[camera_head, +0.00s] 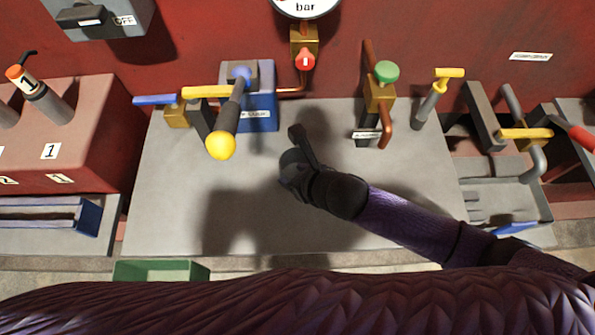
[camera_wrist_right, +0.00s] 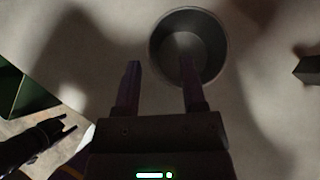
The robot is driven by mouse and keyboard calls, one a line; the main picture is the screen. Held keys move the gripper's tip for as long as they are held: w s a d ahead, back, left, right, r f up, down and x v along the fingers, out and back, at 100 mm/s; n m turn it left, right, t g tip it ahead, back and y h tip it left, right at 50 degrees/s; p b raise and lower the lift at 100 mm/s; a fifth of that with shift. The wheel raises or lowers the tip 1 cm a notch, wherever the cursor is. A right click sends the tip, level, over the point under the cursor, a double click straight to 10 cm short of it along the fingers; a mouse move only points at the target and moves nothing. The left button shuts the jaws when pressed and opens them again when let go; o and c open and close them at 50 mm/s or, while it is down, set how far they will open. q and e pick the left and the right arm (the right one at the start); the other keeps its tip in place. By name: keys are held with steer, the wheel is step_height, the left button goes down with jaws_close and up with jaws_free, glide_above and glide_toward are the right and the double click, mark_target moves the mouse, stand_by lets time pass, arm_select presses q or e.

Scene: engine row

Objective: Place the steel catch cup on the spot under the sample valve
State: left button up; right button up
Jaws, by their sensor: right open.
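The steel catch cup (camera_wrist_right: 203,30) stands upright and empty on the grey bench top in the right wrist view. In the head view, a grey part of it (camera_head: 289,158) seems to show beside my right gripper (camera_head: 296,150), which hides the rest. My right gripper is open. In the right wrist view (camera_wrist_right: 160,75) one finger overlaps the cup's opening and the other is left of the rim; contact cannot be told. A green-knobbed valve (camera_head: 383,90) with a copper spout, likely the sample valve, stands right of the gripper. My left gripper (camera_wrist_right: 68,128) shows open at lower left.
A yellow-tipped lever (camera_head: 221,145) and a blue block (camera_head: 262,108) stand left of my right gripper. A yellow-handled tool (camera_head: 435,100) stands right of the valve. A green tray (camera_head: 160,271) lies at the front edge. The bench's left front is clear.

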mark_target(286, 174)
steer(key=b+x, duration=0.1)
steer(key=x, duration=0.2)
steer(key=shift+a+f, duration=0.3)
steer(key=shift+f, duration=0.05)
steer(key=shift+r, duration=0.1)
jaws_close()
steer(key=shift+r, duration=0.1)
